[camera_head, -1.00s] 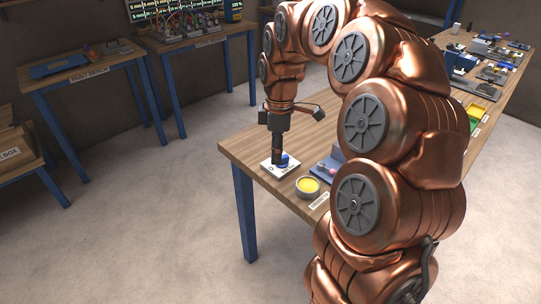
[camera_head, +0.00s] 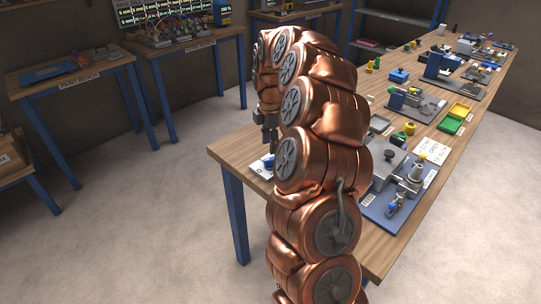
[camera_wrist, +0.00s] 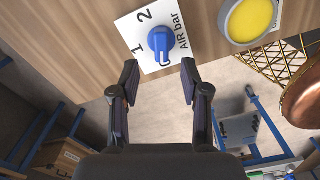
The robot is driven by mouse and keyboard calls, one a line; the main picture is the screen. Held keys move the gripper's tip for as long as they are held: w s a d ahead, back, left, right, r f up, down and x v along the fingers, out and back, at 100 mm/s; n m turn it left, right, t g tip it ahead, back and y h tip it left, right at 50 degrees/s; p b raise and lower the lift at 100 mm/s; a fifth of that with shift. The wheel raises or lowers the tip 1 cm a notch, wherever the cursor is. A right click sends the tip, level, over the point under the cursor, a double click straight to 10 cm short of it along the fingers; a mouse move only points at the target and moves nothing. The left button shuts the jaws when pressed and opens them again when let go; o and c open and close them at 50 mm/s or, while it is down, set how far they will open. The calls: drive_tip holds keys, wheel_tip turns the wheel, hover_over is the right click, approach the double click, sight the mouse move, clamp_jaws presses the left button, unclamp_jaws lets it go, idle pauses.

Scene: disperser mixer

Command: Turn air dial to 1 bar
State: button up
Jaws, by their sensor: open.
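The air dial (camera_wrist: 161,42) is a blue knob on a white plate (camera_wrist: 146,62) marked "1", "2" and "AIR bar", at the top of the wrist view. The knob's narrow bar points down in that view, toward my gripper; exactly which mark it is set to I cannot tell. My gripper (camera_wrist: 159,75) is open and empty, with its fingertips just short of the knob and to either side of its line. In the head view the plate (camera_head: 260,167) shows at the table's near left corner, partly hidden by my arm.
A round yellow-topped pot (camera_wrist: 250,20) stands right of the plate in the wrist view. The wooden table (camera_head: 232,150) carries many devices along its right side, including a blue-based fixture (camera_head: 384,206). Open floor lies left of the table.

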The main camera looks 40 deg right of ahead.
sight(271, 159)
wheel_tip(271, 159, down, 6)
drive_tip(key=shift+a+p, duration=0.1)
drive_tip(key=shift+p, duration=0.55)
drive_tip(key=shift+c, duration=0.4)
clamp_jaws()
drive_tip(key=shift+d+r, duration=0.1)
drive_tip(key=shift+d, duration=0.1)
